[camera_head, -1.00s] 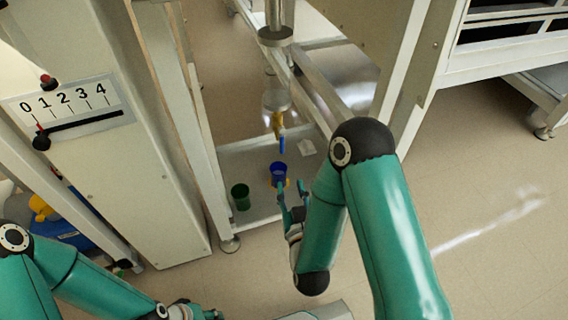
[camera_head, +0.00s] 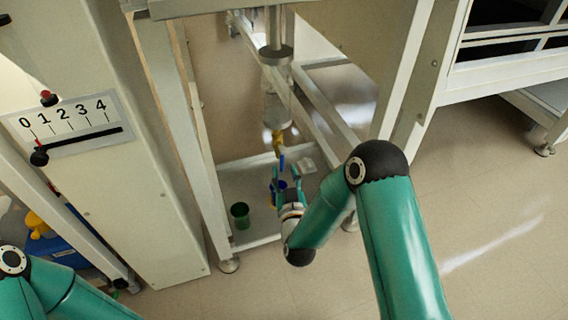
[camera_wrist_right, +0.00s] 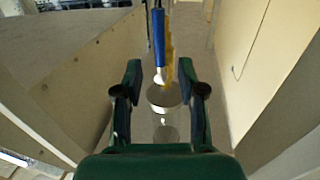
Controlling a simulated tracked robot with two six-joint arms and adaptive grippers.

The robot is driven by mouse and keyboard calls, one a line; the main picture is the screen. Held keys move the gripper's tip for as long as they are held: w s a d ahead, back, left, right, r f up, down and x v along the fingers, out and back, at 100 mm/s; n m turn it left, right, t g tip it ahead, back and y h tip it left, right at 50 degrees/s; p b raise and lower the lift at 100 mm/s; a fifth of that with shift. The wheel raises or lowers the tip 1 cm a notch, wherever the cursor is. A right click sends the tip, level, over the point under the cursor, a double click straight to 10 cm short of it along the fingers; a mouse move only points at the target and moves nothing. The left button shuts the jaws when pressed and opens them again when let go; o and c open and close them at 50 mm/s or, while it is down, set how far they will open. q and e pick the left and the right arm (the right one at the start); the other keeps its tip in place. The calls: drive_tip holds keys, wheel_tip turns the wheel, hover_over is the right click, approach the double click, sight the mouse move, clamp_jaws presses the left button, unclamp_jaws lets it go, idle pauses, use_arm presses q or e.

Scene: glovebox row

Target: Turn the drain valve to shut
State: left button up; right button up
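The drain valve (camera_head: 277,140) is a yellow fitting under a grey metal vessel. Its blue lever (camera_head: 282,161) hangs down, roughly in line with the outlet. In the right wrist view the blue lever (camera_wrist_right: 158,35) lies ahead, lined up with the gap between the fingers, with the yellow body (camera_wrist_right: 169,50) beside it. My right gripper (camera_head: 286,173) is open, just below the lever in the head view. In the right wrist view, the right gripper (camera_wrist_right: 160,75) has nothing clamped between its fingers. My left gripper is out of the head view; only its arm shows at lower left.
A green cup (camera_head: 240,214) stands on the white shelf (camera_head: 258,239) to the left. Frame posts flank the opening. A panel with a 0–4 scale (camera_head: 72,126) is at left.

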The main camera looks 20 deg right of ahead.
sight(282, 160)
drive_tip(key=shift+w+d+b, duration=0.2)
drive_tip(key=shift+w+b, duration=0.1)
drive_tip(key=shift+w, duration=1)
drive_tip(key=shift+w+d+b, duration=0.2)
drive_tip(key=shift+w+b, duration=0.05)
drive_tip(key=shift+w, duration=1)
clamp_jaws()
